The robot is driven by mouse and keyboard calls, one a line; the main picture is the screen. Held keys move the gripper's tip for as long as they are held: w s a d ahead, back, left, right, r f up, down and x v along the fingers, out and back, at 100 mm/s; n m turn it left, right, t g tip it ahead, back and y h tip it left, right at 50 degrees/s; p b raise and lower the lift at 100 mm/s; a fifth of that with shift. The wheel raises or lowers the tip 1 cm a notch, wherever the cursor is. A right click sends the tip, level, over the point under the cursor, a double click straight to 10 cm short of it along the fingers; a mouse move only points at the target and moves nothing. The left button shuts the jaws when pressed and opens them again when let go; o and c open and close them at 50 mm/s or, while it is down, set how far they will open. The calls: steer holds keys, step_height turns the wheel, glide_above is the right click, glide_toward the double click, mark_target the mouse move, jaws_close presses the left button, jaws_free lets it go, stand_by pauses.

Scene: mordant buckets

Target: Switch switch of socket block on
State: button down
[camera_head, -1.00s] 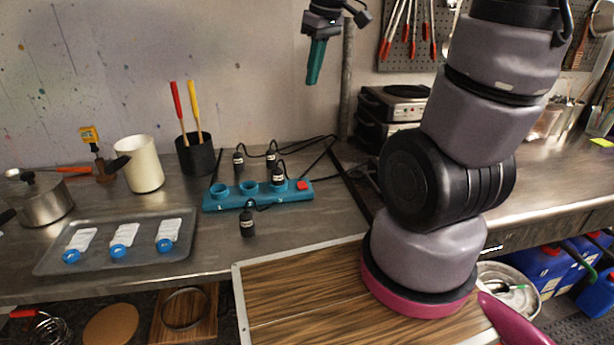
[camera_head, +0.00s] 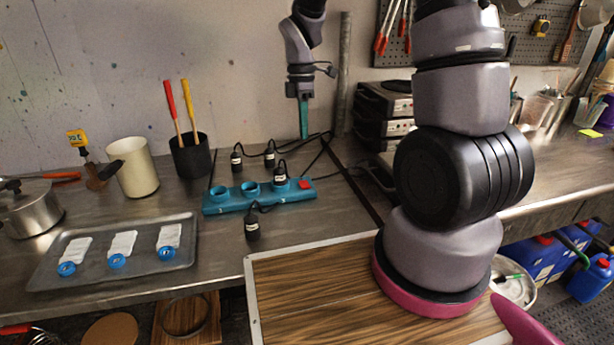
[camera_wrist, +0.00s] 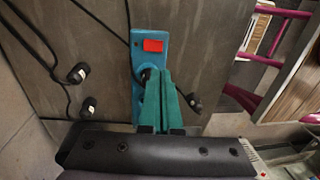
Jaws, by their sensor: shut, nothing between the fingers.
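The teal socket block (camera_head: 232,200) lies on the metal worktop, with a row of round sockets and a red switch (camera_head: 305,184) at its right end. In the wrist view the block (camera_wrist: 150,22) runs down under my gripper, and the red switch (camera_wrist: 153,46) shows clear of the fingers. My gripper (camera_head: 304,134) has teal fingers, is shut and empty, and points down above and behind the switch end of the block. In the wrist view my gripper (camera_wrist: 162,72) covers part of the block. Whether the switch is on or off I cannot tell.
Black plugs (camera_head: 237,160) with cables stand behind and on the block; another plug (camera_head: 252,226) lies in front. A grey tray (camera_head: 185,258) with white packets is at the left. A black cup (camera_head: 190,158) with tools stands behind. Black appliances (camera_head: 388,108) stand at the back right.

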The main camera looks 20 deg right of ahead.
mark_target(306, 186)
stand_by(0.3)
steer(key=f, duration=0.4)
steer(key=s+f, duration=0.1)
steer(key=f, duration=0.9)
steer(key=shift+s, duration=0.35)
steer(key=shift+r, duration=0.1)
steer(key=shift+s+f, duration=0.1)
steer(key=shift+f, duration=0.1)
steer(key=shift+w+r, duration=0.2)
steer(key=shift+w, duration=0.6)
